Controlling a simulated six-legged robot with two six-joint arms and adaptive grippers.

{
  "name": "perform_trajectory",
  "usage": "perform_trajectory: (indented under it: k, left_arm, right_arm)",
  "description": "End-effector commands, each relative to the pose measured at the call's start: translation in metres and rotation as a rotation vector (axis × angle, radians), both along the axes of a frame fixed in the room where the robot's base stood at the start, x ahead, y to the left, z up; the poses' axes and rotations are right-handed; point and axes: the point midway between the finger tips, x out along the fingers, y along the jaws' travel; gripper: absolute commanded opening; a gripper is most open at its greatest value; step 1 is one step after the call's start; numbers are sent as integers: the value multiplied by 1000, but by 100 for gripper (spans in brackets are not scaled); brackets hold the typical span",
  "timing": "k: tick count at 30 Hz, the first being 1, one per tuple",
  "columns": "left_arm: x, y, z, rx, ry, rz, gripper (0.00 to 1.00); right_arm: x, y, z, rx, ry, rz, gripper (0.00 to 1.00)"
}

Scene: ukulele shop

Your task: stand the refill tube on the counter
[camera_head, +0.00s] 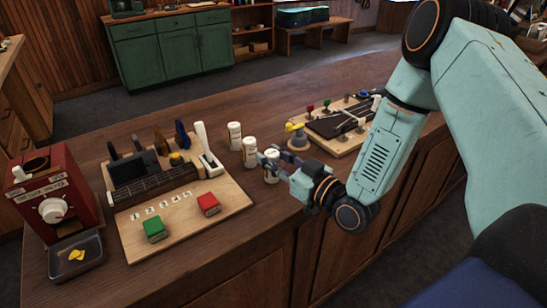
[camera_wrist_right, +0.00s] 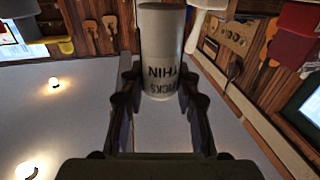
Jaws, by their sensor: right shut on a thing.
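My right gripper (camera_head: 275,170) is shut on a white refill tube (camera_head: 271,174), which appears upright over the counter (camera_head: 300,190). In the right wrist view the tube (camera_wrist_right: 162,50) sits between the two fingers (camera_wrist_right: 160,95), with dark lettering reading "THIN PICKS". I cannot tell whether its base touches the counter. Two similar white tubes, one nearer (camera_head: 250,152) and one farther (camera_head: 234,135), stand on the counter just left of the held one. My left gripper is not in view.
A wooden board (camera_head: 185,220) with a ukulele neck, green block (camera_head: 155,230) and red block (camera_head: 208,205) lies to the left. A red dispenser (camera_head: 52,195) stands at far left. Another board (camera_head: 325,140) with a yellow-topped knob (camera_head: 296,132) lies behind my gripper. Counter between is bare.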

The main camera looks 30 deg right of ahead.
Motion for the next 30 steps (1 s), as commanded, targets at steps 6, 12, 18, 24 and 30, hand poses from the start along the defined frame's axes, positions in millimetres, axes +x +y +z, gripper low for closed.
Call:
perform_trajectory:
  k: [6,12,18,24,30]
  left_arm:
    - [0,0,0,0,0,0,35]
    - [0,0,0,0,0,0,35]
    - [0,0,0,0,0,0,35]
    - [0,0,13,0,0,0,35]
    - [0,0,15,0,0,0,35]
  right_arm:
    - [1,-1,-3,-6,6,-3,45]
    - [1,-2,-4,-7,7,-4,54]
    - [1,-2,-4,-7,8,-4,54]
    - [1,-2,11,-7,7,-4,54]
    - [-25,-11,10,-2,9,-9,54]
